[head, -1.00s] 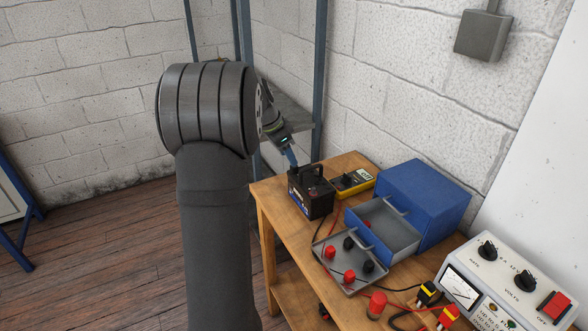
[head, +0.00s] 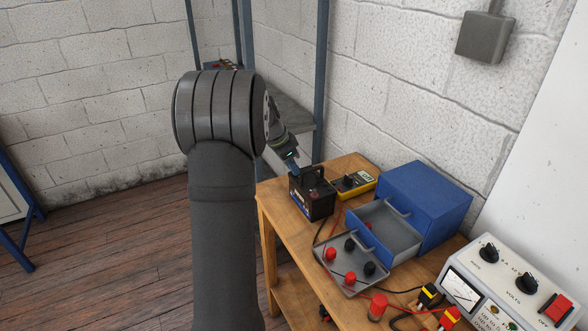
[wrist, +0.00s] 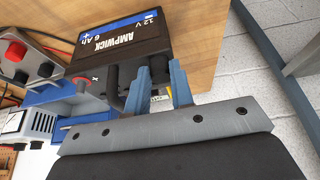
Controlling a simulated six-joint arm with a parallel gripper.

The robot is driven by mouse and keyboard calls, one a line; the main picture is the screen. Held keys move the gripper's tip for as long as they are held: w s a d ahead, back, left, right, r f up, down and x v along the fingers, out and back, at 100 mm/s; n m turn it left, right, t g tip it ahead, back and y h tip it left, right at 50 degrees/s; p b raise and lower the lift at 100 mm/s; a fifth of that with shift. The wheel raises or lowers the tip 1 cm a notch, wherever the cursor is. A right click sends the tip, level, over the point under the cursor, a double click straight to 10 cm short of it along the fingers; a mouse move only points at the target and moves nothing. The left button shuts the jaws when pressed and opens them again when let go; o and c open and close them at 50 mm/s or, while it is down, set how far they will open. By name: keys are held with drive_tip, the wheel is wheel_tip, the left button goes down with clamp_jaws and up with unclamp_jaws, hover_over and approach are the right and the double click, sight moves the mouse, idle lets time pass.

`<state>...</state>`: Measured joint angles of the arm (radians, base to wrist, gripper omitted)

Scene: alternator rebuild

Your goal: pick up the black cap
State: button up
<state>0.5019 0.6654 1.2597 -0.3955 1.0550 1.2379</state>
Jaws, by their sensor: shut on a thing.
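My gripper (head: 294,171) reaches down to the rear left part of a black battery (head: 318,203) on the wooden bench. Its two blue fingers also show in the wrist view (wrist: 160,72), at the battery's top edge beside its black carry handle (wrist: 113,82). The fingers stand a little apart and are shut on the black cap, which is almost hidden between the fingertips. I cannot tell whether the cap is clear of the battery. The battery, labelled AMPWICK (wrist: 112,38), is upright. Other black caps (head: 350,244) stand on a grey tray.
Right of the battery lie a yellow multimeter (head: 357,184) and a blue box (head: 437,200) with an open drawer (head: 396,232). The grey tray (head: 337,266) also holds red caps (head: 331,253). A tester with knobs (head: 505,285) stands front right. Wires cross the bench.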

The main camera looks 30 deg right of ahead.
drive_tip(key=shift+r, duration=0.6)
drive_tip(key=r, duration=0.2)
drive_tip(key=s+r, duration=0.1)
drive_tip(key=shift+s+d+r, duration=0.1)
drive_tip(key=shift+d+r, duration=0.25)
drive_tip(key=s+d+r, duration=0.4)
drive_tip(key=s+r, duration=0.5)
drive_tip(key=r, duration=0.1)
drive_tip(key=shift+s+d, duration=0.15)
